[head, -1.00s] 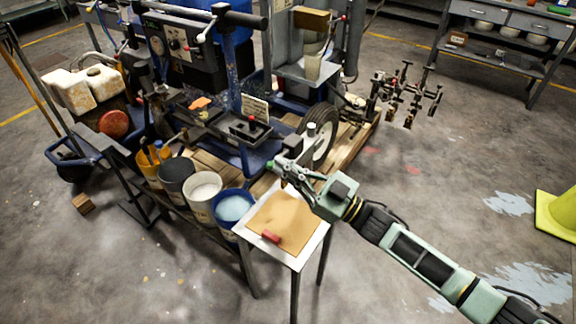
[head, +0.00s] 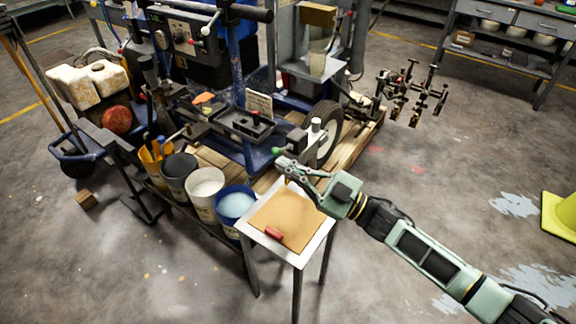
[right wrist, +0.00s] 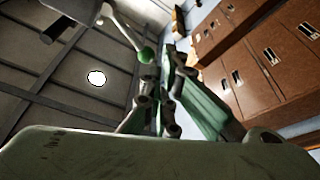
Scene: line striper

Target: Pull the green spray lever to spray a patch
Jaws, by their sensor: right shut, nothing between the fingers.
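The spray lever's green knob (head: 277,151) sits at the side of the line striper (head: 255,125), above the small white-topped table. In the right wrist view the round green knob (right wrist: 146,54) is on the end of a pale rod, close by the fingertips. My right gripper (head: 281,164) is shut and empty, with its fingertips just below the knob in the head view. It also shows in the right wrist view (right wrist: 161,68), its fingers close together. Whether the fingers touch the knob or lever I cannot tell. My left gripper is out of view.
The small table (head: 312,246) holds a brown sheet (head: 285,215) and a red block (head: 274,233) under the gripper. Several buckets, one of them blue (head: 235,204), stand left of it. A wheel (head: 327,150) is just behind. Floor at the right is open, with white paint patches (head: 508,203).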

